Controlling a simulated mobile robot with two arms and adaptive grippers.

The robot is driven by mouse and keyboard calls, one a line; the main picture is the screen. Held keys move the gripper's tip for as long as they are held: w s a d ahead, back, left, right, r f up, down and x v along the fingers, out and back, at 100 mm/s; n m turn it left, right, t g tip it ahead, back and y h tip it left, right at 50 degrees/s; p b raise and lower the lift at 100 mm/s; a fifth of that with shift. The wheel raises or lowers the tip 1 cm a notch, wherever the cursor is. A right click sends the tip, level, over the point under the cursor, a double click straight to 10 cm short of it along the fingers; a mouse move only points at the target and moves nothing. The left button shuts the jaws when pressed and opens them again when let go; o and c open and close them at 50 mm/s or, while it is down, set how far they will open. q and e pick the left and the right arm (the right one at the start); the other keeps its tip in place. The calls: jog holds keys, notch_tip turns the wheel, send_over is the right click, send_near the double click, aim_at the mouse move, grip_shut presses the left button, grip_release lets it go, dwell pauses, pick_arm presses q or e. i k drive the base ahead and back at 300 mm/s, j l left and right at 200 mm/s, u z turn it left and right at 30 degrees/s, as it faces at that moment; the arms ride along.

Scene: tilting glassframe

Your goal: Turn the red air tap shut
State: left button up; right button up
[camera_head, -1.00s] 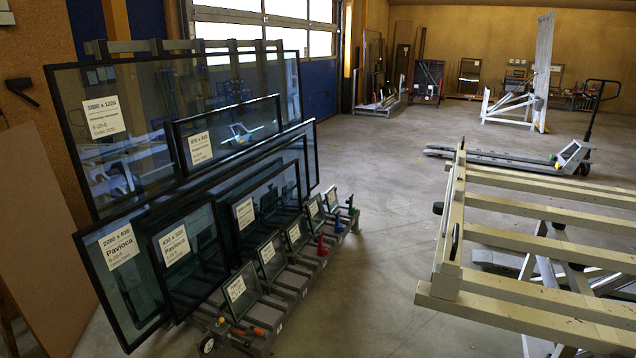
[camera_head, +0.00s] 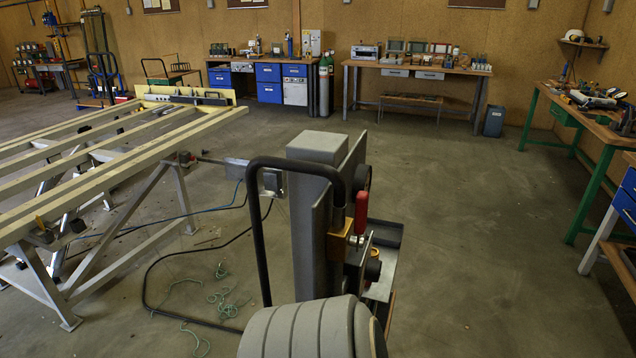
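A red upright grip or lever (camera_head: 361,212) stands just above a brass-coloured block (camera_head: 341,246) on a grey column unit (camera_head: 316,190) in the middle foreground. It is the clearest red part near me, but I cannot tell for sure that it is the air tap, or whether it is open or shut. Neither of my grippers shows in the head view.
A pale slatted tilting frame (camera_head: 95,160) stands at the left. Hoses and green cord (camera_head: 222,298) lie on the floor between it and the column. Workbenches (camera_head: 420,68) line the back wall, and a green-legged bench (camera_head: 585,112) stands at right. The floor right of the column is clear.

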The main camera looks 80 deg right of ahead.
aim_at(363, 197)
jog(key=k+l, duration=0.4)
jog(key=k, duration=0.15)
jog(key=k+l, duration=0.45)
jog(key=k, duration=0.1)
